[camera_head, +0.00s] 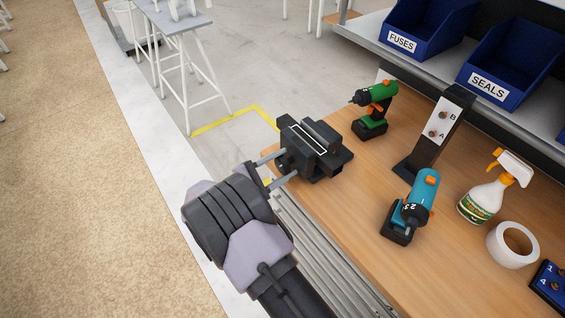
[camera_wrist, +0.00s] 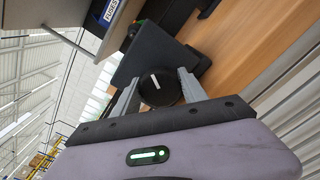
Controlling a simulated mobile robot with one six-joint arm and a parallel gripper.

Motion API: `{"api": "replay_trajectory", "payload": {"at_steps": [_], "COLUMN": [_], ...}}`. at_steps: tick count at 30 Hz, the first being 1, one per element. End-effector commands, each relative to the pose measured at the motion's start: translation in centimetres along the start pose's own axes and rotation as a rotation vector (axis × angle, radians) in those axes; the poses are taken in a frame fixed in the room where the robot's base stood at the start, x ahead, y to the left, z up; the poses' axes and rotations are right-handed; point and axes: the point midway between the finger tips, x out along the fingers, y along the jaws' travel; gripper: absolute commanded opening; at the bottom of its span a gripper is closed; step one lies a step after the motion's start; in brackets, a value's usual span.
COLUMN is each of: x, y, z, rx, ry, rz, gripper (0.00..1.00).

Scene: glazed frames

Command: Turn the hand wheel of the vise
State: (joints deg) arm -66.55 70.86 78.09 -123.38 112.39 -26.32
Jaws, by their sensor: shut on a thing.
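The black vise (camera_head: 318,150) sits at the left front corner of the wooden workbench. Its hand wheel (camera_wrist: 160,88) is a round black knob with a white mark, seen in the wrist view in front of the dark vise body (camera_wrist: 160,52). In the head view the wheel is mostly hidden by the gripper fingers. My gripper (camera_head: 279,170) reaches the vise from the left front, one grey finger on each side of the wheel. In the wrist view my gripper (camera_wrist: 158,90) is shut on the wheel. The white mark points almost straight up, tilted slightly left.
On the bench (camera_head: 345,220) stand a green drill (camera_head: 376,110), a blue drill (camera_head: 412,208), a black post with a white panel (camera_head: 440,122), a spray bottle (camera_head: 484,195) and a tape roll (camera_head: 512,246). Blue bins (camera_head: 512,62) sit on a shelf behind.

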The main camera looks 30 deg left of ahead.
Motion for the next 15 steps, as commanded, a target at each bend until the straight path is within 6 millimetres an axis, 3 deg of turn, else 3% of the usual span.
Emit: {"api": "replay_trajectory", "payload": {"at_steps": [15], "x": [0.0], "y": [-0.01], "z": [-0.01], "rx": [-0.191], "ry": [0.0], "rz": [-0.001], "gripper": [0.1]}}
